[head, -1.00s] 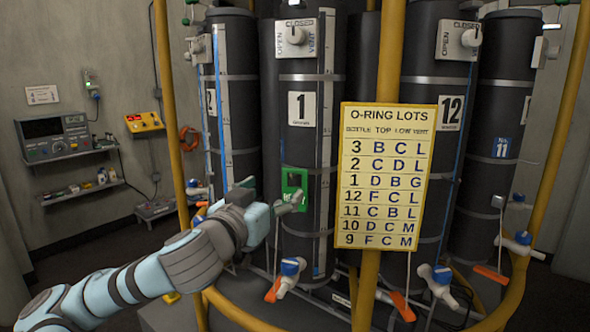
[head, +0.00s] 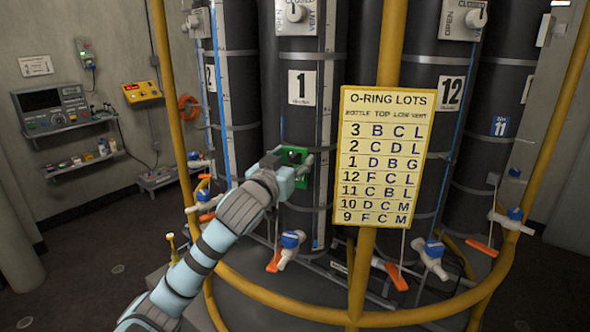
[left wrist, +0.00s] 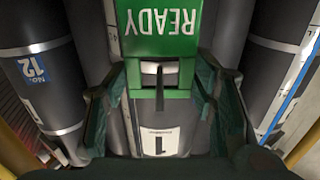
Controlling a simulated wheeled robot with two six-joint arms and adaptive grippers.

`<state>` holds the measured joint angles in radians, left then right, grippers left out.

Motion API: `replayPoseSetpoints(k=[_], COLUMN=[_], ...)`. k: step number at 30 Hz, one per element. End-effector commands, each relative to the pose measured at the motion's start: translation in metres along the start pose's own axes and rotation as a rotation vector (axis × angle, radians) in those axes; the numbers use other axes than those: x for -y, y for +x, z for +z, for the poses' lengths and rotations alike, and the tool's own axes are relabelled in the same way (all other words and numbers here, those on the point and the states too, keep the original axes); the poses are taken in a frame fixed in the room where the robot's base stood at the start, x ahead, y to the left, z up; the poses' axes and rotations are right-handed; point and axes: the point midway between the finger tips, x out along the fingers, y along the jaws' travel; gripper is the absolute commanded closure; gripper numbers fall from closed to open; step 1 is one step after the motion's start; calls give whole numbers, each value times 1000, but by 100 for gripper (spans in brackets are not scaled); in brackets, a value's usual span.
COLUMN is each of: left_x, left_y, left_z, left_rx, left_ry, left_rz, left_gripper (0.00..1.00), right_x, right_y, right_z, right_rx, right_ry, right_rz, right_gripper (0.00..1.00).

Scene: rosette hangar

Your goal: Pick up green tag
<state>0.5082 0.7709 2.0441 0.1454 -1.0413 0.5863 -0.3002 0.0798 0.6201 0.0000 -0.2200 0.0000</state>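The green tag (head: 293,153) hangs on the front of the black bottle 1 (head: 299,115), below its white number label. In the left wrist view the tag (left wrist: 155,50) shows large and upside down, with READY in white and a slot at its lower edge. My left gripper (head: 297,168) is at the tag and hides part of it in the head view. In the left wrist view its two fingers (left wrist: 160,85) are apart, one on each side of the tag's slotted end. I cannot tell whether they touch it. My right gripper is not in view.
A yellow O-ring lots sign (head: 388,155) stands right of the tag on a yellow post (head: 366,262). A yellow rail (head: 275,297) curves around the bottles. Blue-capped valves (head: 291,240) sit low in front. Shelves with instruments (head: 58,110) are on the left wall.

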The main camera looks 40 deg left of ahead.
Motion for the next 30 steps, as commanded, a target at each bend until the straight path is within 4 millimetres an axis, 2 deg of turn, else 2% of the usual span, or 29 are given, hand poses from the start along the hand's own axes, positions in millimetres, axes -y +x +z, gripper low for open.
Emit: replayPoseSetpoints(k=[1,3,11,17,20,25,30], left_x=[0,0,0,0,1,0,0], left_y=[0,0,0,0,-17,-57,-98], left_z=[0,0,-1,-17,-14,-12,-10], left_rx=[0,0,0,-3,-2,-2,-4], left_ry=[0,0,0,-1,6,11,12], left_rz=[0,0,0,0,0,1,0], left_gripper=[62,68,68,68,68,68,68], right_x=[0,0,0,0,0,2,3], right_y=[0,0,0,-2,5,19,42], right_z=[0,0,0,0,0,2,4], right_rx=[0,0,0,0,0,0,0], right_ry=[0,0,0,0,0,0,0], right_rz=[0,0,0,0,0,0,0], right_gripper=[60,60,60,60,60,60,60])
